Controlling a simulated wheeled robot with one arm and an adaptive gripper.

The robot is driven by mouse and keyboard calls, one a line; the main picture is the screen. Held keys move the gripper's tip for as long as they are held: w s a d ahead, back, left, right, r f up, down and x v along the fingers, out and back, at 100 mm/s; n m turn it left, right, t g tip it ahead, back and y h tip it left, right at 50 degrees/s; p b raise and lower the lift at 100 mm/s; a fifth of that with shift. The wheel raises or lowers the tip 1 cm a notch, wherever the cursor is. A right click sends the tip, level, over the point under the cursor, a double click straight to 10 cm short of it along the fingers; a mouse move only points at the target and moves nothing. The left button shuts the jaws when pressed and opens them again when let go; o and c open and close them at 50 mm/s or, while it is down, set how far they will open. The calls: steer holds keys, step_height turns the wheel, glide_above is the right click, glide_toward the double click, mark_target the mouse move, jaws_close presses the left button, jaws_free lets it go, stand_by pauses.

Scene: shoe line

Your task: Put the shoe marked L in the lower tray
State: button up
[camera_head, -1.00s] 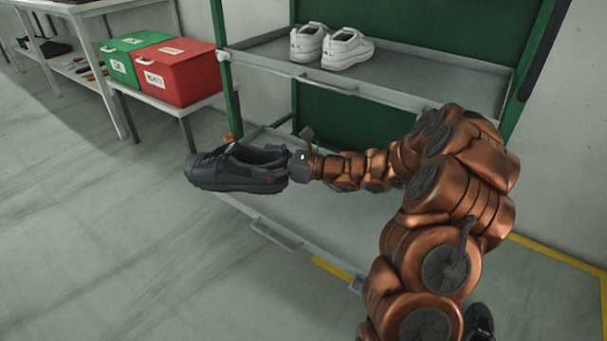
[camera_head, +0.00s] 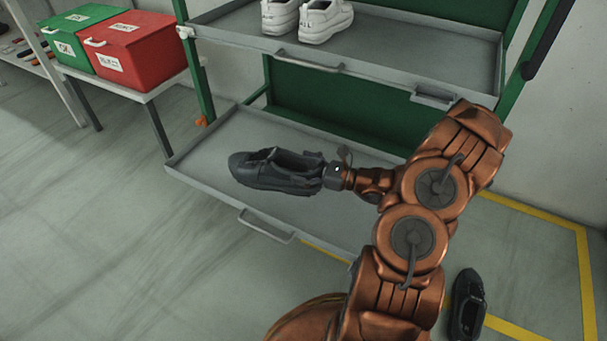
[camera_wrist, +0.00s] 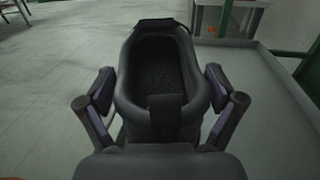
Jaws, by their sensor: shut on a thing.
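A dark grey shoe (camera_head: 275,171) is held at its heel by my gripper (camera_head: 331,176), with its toe pointing left. In the head view it appears over the lower tray (camera_head: 212,158), a grey pull-out shelf; I cannot tell whether its sole touches the tray. In the wrist view the shoe's opening (camera_wrist: 160,75) fills the middle, and the two fingers of my gripper (camera_wrist: 160,120) close on either side of the heel. No L mark shows on the held shoe. Another dark shoe (camera_head: 467,305) stands on the floor at the lower right.
An upper tray (camera_head: 400,78) holds a pair of white shoes (camera_head: 308,18). Green posts (camera_head: 194,90) frame the rack. A red box (camera_head: 138,52) and a green box (camera_head: 80,35) stand on a side table at left. The lower tray is otherwise bare where visible.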

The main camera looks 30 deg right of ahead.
steer(key=s+d+f+m+t+h+p, duration=0.25)
steer(key=s+d+f, duration=0.3)
steer(key=s, duration=0.55)
steer(key=shift+g+h, duration=0.25)
steer(key=shift+h, duration=0.1)
steer(key=shift+w+d+f+b, duration=0.9)
steer(key=shift+w+d+b, duration=0.3)
steer(key=shift+w, duration=1.15)
steer(key=shift+w+d+f+b, duration=0.95)
steer(key=shift+w+d, duration=0.4)
steer(key=shift+w, duration=1.05)
steer(key=shift+w+d+f+b, duration=0.85)
steer(key=shift+w+d+b, duration=0.35)
steer(key=shift+w, duration=1.15)
steer(key=o, duration=1.2)
